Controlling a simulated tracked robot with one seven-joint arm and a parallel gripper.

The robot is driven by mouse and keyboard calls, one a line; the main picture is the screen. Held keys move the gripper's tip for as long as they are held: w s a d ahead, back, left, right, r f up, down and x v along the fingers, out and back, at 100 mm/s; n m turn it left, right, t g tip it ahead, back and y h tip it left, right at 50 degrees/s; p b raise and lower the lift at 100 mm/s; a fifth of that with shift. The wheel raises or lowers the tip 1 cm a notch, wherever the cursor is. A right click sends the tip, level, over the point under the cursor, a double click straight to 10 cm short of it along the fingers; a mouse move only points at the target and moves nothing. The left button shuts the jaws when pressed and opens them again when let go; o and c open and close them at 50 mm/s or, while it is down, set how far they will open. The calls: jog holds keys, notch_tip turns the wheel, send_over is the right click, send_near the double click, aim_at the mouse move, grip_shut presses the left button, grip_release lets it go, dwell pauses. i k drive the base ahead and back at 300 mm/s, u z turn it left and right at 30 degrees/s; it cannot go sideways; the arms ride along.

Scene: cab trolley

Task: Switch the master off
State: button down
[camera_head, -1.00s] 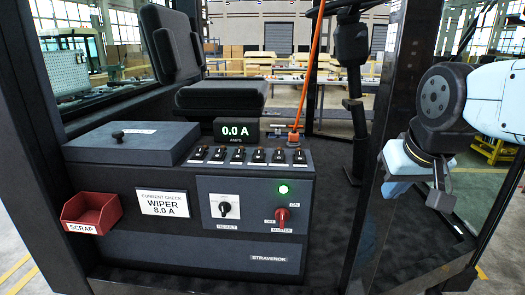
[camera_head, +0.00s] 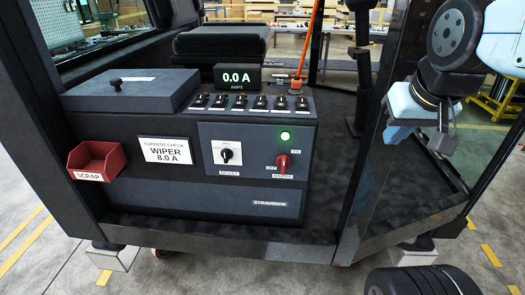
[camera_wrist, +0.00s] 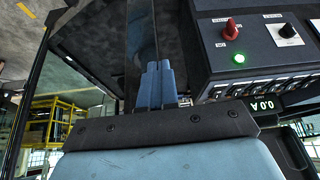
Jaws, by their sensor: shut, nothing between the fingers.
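The red master switch (camera_head: 283,162) is a rotary knob on the grey front panel, between the OFF and ON labels, with its pointer standing roughly upright toward the lit green lamp (camera_head: 285,136). In the wrist view the red knob (camera_wrist: 230,30) shows upside down at the upper right, with the green lamp (camera_wrist: 239,58) below it. My gripper (camera_head: 440,142) is to the right of the panel, outside the cab post, apart from the switch. In the wrist view its blue fingers (camera_wrist: 157,82) are together and empty.
A black result knob (camera_head: 227,154) sits left of the master switch. Above are several small switches (camera_head: 260,102) and a display (camera_head: 238,77) reading 0.0 A. A red scrap bin (camera_head: 97,161) hangs at left. A dark cab post (camera_head: 362,170) stands between panel and gripper.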

aim_at(284, 162)
jog(key=u, duration=1.45)
jog(key=k, duration=1.75)
jog(key=z, duration=0.45)
jog(key=i, duration=1)
jog(key=u, duration=0.05)
